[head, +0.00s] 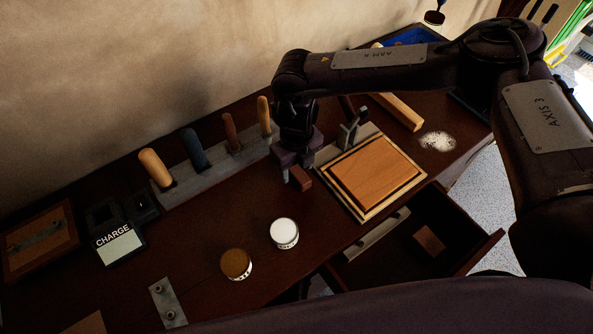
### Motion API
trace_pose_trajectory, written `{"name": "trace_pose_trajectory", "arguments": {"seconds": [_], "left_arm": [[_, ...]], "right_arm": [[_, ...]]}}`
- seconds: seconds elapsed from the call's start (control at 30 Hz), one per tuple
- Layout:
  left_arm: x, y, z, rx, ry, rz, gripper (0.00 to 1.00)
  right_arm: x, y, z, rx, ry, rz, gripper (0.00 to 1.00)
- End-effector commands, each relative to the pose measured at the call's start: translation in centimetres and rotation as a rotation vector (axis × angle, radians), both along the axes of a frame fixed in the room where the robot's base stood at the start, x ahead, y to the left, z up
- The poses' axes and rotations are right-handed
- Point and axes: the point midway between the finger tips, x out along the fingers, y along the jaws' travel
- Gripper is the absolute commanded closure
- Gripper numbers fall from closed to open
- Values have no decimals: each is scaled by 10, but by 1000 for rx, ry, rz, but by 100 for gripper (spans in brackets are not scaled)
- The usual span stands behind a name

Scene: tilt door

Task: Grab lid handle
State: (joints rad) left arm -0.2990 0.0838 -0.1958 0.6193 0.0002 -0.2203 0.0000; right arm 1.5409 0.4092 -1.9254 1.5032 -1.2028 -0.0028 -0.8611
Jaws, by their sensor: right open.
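My right gripper (299,168) points down over the middle of the dark table and is open. A small reddish-brown block (302,181) shows right at its fingertips; I cannot tell whether they touch it. A square wooden panel (375,174) in a pale frame lies just right of the gripper. A grey metal bracket with a dark lever (351,129) stands behind that panel. Another wooden panel (40,255) with a grey metal bar across it lies at the far left. I cannot tell which part is the lid handle. My left gripper is out of view.
A rack (213,180) with several upright handles stands along the wall. Two round jars, white-topped (284,232) and brown-topped (236,264), stand in front. A CHARGE box (120,246) is at left. An open drawer (470,236) juts out at the right front. White powder (437,141) lies at right.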

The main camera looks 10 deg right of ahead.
Motion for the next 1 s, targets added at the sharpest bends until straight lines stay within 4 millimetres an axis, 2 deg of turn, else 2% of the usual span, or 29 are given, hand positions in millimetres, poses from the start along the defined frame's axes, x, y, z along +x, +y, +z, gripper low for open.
{"name": "trace_pose_trajectory", "arguments": {"seconds": [0.1, 0.47, 0.77, 0.93, 1.0], "left_arm": [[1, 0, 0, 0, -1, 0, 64], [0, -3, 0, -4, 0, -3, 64], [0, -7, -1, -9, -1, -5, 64], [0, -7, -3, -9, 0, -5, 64], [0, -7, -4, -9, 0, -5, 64]], "right_arm": [[0, 0, 0, 0, 0, 0, 47], [0, 0, 0, 0, 0, 0, 94], [0, 0, 2, 1, 0, 0, 96], [0, 0, 14, 1, 0, 0, 96], [1, 1, 24, 2, -2, 0, 96]]}}
